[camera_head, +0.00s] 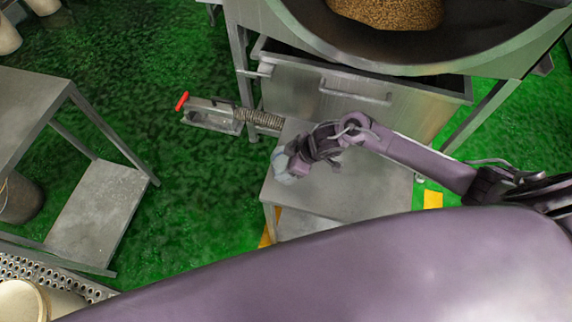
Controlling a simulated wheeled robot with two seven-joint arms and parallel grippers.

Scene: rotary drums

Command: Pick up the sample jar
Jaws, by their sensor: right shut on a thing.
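The sample jar (280,163) looks like a small, pale blue-grey, translucent thing at the end of my right arm. My right gripper (290,166), on the purple arm coming in from the right, is shut on the jar. Both are over the left edge of a small metal side table (345,190). The gripper's fingers are small and partly hidden by the wrist, and I cannot tell whether the jar touches the tabletop. My left gripper is not in view.
A rotary drum (480,45) holding brown grains stands at the top, above a metal drawer bin (350,98). A sampler with a coil spring and red handle (205,112) juts left. A metal table (35,105) stands left; green floor (180,200) lies between.

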